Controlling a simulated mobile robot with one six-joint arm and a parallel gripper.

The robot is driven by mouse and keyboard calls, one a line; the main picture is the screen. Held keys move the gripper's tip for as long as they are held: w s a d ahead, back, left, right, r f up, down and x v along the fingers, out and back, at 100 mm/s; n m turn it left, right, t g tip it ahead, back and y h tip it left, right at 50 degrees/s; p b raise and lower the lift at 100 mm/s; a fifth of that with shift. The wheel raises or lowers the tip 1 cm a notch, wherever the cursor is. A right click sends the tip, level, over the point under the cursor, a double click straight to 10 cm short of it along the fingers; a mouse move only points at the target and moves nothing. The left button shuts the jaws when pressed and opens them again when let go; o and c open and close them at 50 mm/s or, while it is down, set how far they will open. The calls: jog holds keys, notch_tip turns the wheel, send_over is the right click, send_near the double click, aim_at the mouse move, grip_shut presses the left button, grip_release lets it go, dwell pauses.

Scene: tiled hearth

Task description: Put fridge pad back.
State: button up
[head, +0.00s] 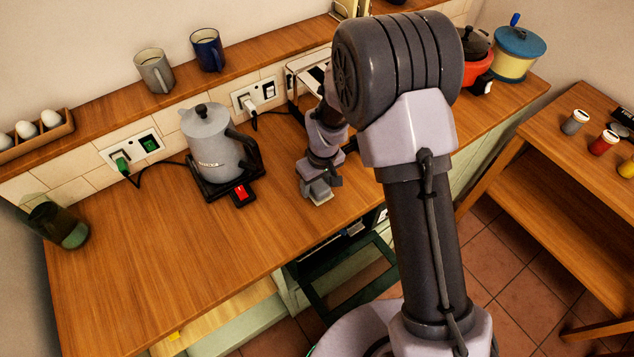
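I cannot pick out a fridge pad for certain in the head view; my arm hides part of the counter and wall. My gripper (318,194) points down over the wooden counter (260,255), to the right of the grey kettle. Its fingers are small and dark here, so I cannot tell whether they are open or shut, or whether they hold anything. I also cannot tell whether they touch the counter. A pale-framed flat item (303,66) at the wall behind my arm is partly hidden, and I cannot tell what it is.
The grey kettle (207,140) stands on a dark base with a red switch. A green glass jar (58,225) is at the left. Two mugs and eggs (27,130) are on the ledge. A red pot (476,58) and side table (570,150) are at right. The front counter is clear.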

jog(key=shift+o, duration=1.1)
jog(key=shift+r+p, duration=0.4)
notch_tip(320, 180, up, 12)
jog(key=s+d+p, duration=0.1)
jog(key=p, duration=0.2)
notch_tip(320, 180, up, 13)
jog(key=m+t, duration=0.2)
jog(key=m, duration=0.2)
send_over(321, 186)
jog(key=s+d, duration=0.5)
jog(key=s, duration=0.1)
jog(key=s+d+r+m+t, duration=0.1)
jog(key=s+d+r+m, duration=0.1)
jog(key=s, duration=0.6)
jog(key=s+d+r+m+t+y, duration=0.1)
jog(key=s+d+r+m, duration=0.1)
jog(key=s+r+m, duration=0.3)
jog(key=s+r, duration=0.1)
jog(key=s, duration=0.2)
jog(key=shift+r+t, duration=0.15)
jog(key=shift+t, duration=0.25)
